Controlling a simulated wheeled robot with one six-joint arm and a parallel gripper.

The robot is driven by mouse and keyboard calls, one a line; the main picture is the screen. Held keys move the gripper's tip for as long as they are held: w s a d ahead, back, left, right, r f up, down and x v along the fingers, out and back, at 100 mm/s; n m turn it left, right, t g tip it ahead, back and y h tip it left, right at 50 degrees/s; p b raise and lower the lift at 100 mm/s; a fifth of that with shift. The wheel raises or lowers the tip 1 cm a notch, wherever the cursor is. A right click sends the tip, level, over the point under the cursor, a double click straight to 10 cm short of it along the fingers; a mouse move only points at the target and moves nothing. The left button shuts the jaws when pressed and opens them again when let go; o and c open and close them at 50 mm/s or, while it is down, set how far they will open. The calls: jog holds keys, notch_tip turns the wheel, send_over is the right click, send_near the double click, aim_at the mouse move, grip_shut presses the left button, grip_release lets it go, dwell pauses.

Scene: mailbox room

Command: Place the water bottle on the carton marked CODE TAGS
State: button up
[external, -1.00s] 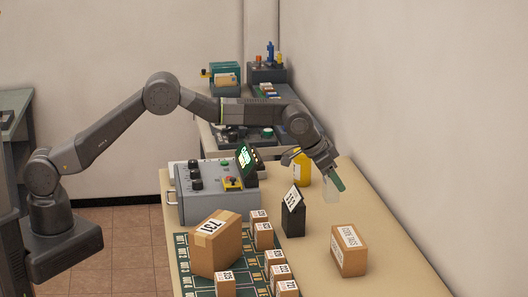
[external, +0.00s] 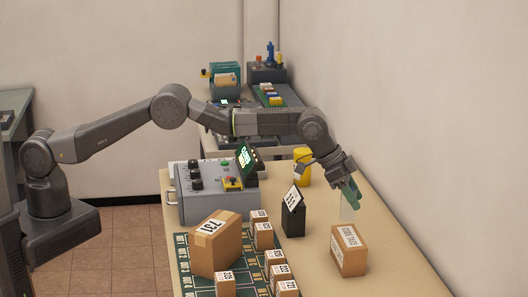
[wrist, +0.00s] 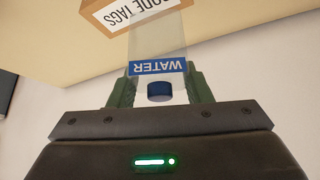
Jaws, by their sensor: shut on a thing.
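The water bottle (external: 347,211) is clear, with a blue cap and a blue WATER label that shows in the wrist view (wrist: 157,68). My gripper (external: 352,193) is shut on it near the cap; the green fingers stand on both sides of it in the wrist view (wrist: 155,88). The bottle hangs nearly upright above and just behind the carton marked CODE TAGS (external: 349,256). That brown carton stands on the table; part of it also shows at the top of the wrist view (wrist: 95,14).
A black stand with a number card (external: 293,220) is left of the carton. A yellow container (external: 303,168) stands farther back. A large box marked 731 (external: 216,245) and several small numbered boxes stand on a green board. The wall is close on the right.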

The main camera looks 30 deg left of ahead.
aim_at(352, 210)
jog(key=shift+f+p, duration=0.35)
jog(key=shift+f, duration=1.8)
jog(key=o, duration=1)
jog(key=shift+s+a+r, duration=0.1)
jog(key=shift+a+r, duration=0.15)
jog(key=shift+r, duration=0.35)
jog(key=b+v, duration=0.3)
jog(key=v, duration=0.8)
